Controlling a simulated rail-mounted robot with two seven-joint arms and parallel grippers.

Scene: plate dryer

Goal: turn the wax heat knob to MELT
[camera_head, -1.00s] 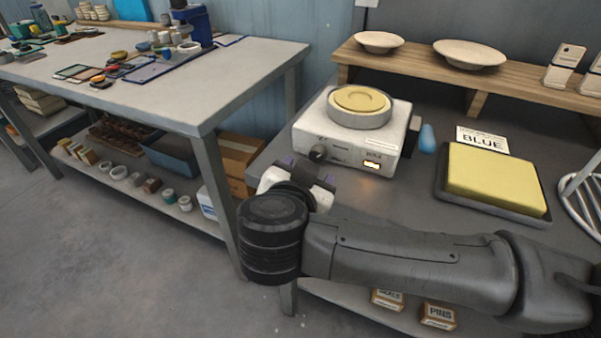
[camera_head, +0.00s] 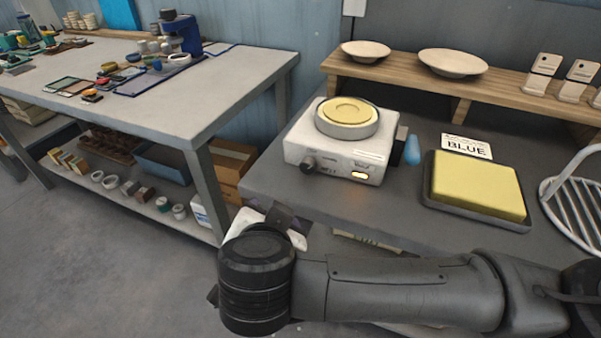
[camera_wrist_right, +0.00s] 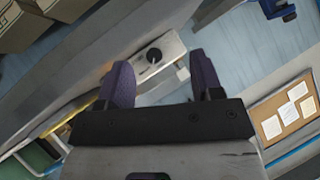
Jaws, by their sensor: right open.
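The wax heater (camera_head: 300,143) is a white box with a round pot of yellow wax (camera_head: 347,110) on top, near the left end of the grey bench. Its dark wax heat knob (camera_head: 308,164) sits at the left of the front face; the small lettering is too blurred to read its setting. A small amber light glows on the right of that face. My right gripper (camera_head: 284,222) is below and in front of the heater, partly hidden by my wrist. In the right wrist view its purple-padded fingers (camera_wrist_right: 160,60) are open and empty, with the knob (camera_wrist_right: 153,55) apart, beyond the gap.
A blue-handled tool (camera_head: 412,150) is at the heater's right side. A tray with a yellow slab (camera_head: 478,185) and a BLUE card (camera_head: 467,147) lie further right, before a wire rack (camera_head: 580,200). A wooden shelf (camera_head: 450,88) with bowls stands behind. Another table (camera_head: 200,85) is left.

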